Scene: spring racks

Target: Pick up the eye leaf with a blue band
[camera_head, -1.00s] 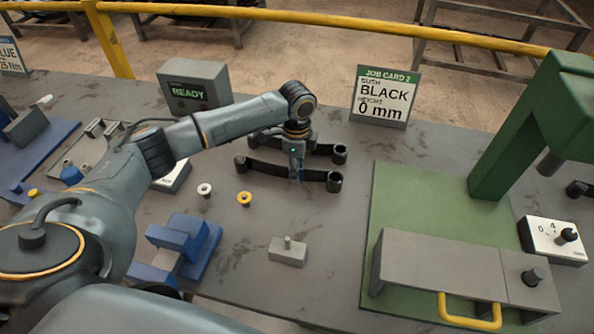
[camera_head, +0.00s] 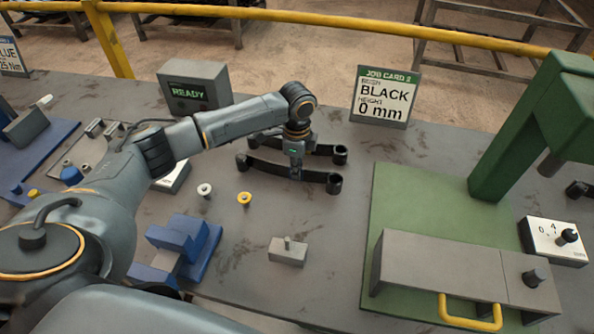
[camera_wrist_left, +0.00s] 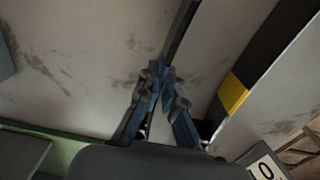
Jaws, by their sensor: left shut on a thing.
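Two black eye leaves lie side by side on the grey bench in the head view, a near leaf (camera_head: 268,169) and a far leaf (camera_head: 326,150). My left gripper (camera_head: 296,176) points down over the middle of the near leaf and is shut on it. In the left wrist view the fingers (camera_wrist_left: 161,78) pinch this leaf (camera_wrist_left: 182,28), seen as a thin dark strip. The far leaf (camera_wrist_left: 268,50) there shows a yellow band. No band is visible on the held leaf; the fingers cover its middle. My right gripper is not in view.
A green press (camera_head: 405,205) stands at the right, with a grey drawer with a yellow handle. A job card (camera_head: 384,96) stands behind the leaves. White (camera_head: 204,189) and yellow (camera_head: 244,198) bushes, a blue fixture (camera_head: 184,240) and a grey block (camera_head: 288,252) lie nearer.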

